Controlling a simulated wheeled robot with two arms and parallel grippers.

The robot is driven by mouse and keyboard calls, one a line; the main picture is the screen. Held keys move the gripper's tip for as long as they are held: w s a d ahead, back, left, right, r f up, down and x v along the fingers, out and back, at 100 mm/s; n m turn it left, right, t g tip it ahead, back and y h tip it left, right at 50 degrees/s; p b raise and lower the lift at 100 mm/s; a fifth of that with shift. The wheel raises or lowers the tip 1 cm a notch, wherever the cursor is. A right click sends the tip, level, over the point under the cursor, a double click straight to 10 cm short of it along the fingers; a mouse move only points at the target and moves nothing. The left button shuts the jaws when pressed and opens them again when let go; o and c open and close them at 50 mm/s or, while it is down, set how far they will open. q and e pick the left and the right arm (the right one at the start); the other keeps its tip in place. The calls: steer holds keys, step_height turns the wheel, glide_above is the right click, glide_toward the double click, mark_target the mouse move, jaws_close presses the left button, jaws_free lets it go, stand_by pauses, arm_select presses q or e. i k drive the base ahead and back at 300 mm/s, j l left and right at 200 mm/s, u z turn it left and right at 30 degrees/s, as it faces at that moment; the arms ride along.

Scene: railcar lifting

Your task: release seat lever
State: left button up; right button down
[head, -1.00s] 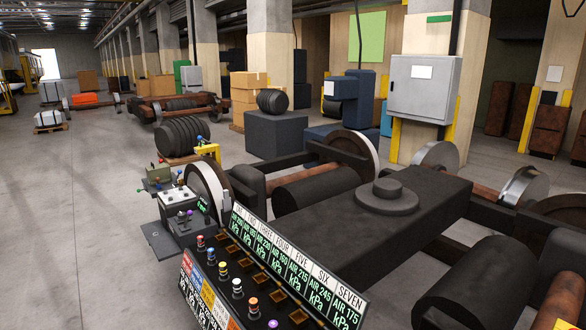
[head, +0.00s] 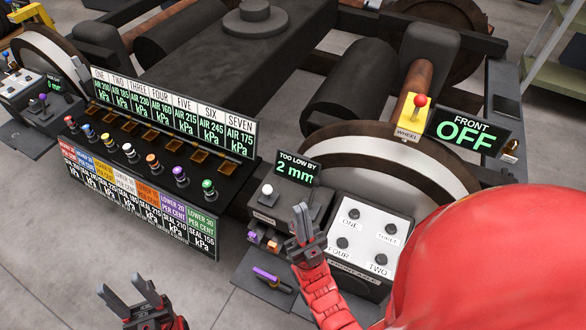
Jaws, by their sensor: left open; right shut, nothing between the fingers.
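No lever with a readable "seat" label shows in the head view. A purple-handled lever (head: 272,281) lies low on a dark floor plate, left of the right gripper's forearm. Small purple and orange pieces (head: 262,240) sit at the front of a dark box (head: 290,198) with a white knob and a "TOO LOW BY 2 mm" display. My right gripper (head: 302,212) is shut and empty, in front of this box in the picture; whether it touches anything is unclear. My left gripper (head: 120,293) is open and empty over the floor at the lower left.
A white panel (head: 366,238) with several black knobs stands right of the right gripper. A control console (head: 160,160) with coloured knobs and kPa readings is to the left. A red-knobbed "WHEEL" box (head: 411,117) and "FRONT OFF" display (head: 466,132) are behind. Grey floor at lower left is clear.

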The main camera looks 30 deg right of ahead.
mark_target(316, 181)
steer(key=l+z, duration=0.2)
steer(key=z, duration=0.15)
steer(key=i+l+z, duration=0.1)
steer(key=z, duration=0.3)
steer(key=l, duration=0.1)
